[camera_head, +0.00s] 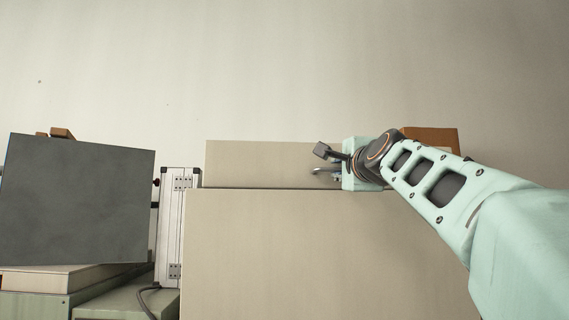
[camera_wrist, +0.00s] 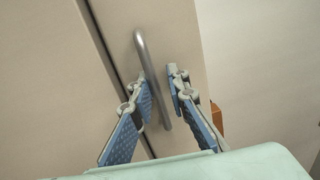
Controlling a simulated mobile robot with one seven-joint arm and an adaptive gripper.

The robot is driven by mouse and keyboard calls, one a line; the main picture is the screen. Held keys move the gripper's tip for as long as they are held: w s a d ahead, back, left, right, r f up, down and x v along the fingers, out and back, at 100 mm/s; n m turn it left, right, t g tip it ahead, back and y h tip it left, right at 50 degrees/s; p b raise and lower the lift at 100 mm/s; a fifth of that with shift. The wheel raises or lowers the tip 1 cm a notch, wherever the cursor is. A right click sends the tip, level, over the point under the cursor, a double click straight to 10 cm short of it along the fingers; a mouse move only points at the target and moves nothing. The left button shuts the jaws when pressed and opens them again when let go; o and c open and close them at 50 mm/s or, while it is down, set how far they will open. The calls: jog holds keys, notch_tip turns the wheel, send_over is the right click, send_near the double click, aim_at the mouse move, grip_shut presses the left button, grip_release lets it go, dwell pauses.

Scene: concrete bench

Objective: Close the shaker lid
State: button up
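A beige panel (camera_head: 255,164), likely the lid, lies behind a larger beige front surface (camera_head: 300,255) in the head view, with a dark seam between them. No separate shaker is visible. A bent metal bar handle (camera_wrist: 143,48) is on the panel to the right of the seam in the wrist view. My gripper (camera_wrist: 158,76) is open, with one blue-padded finger on each side of the handle; the left finger looks close to the bar, but contact is unclear. In the head view my gripper (camera_head: 330,163) is at the panel's right end, which my arm partly hides.
A brown box (camera_head: 432,138) stands behind my arm. At left are a dark grey panel (camera_head: 78,200), a silver case (camera_head: 177,225) with a cable, and pale boxes (camera_head: 60,279). The space above the beige panel is clear up to a plain wall.

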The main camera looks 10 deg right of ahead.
jog(key=shift+s+r, duration=0.1)
jog(key=shift+r, duration=4.3)
jog(key=s+f+b, duration=0.7)
jog(key=s+f, duration=0.1)
jog(key=s, duration=0.1)
jog(key=shift+s+f+b, duration=0.15)
jog(key=shift+s+b, duration=0.05)
jog(key=shift+b, duration=0.15)
jog(key=shift+o, duration=0.2)
jog(key=shift+w+d, duration=0.1)
